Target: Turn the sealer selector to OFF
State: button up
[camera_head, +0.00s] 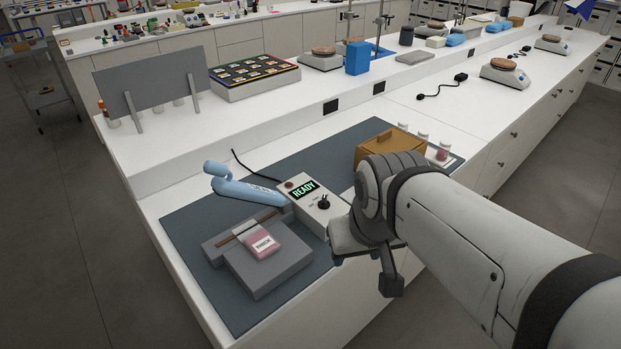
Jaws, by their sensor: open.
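The sealer's control box (312,205) stands on the dark mat. Its green display (304,189) reads READY. The sealer's light blue lever arm (245,190) is raised at an angle over the sealer's grey base. My gripper (365,268) is open, to the right of the box and nearer the bench's front edge. It appears apart from the knob. Its fingers are partly hidden by my wrist.
A pink labelled pouch (263,243) lies on a grey block (272,271) in front of the sealer. A brown box (376,152) and several small jars stand behind my wrist. The raised shelf holds a grey panel (155,86) and a swatch tray (254,77). The mat (200,216) is bare at left.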

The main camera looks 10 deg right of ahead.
aim_at(323, 204)
jog(key=k, duration=1.25)
jog(key=z, duration=0.55)
jog(key=i, duration=1.65)
jog(key=u, duration=0.45)
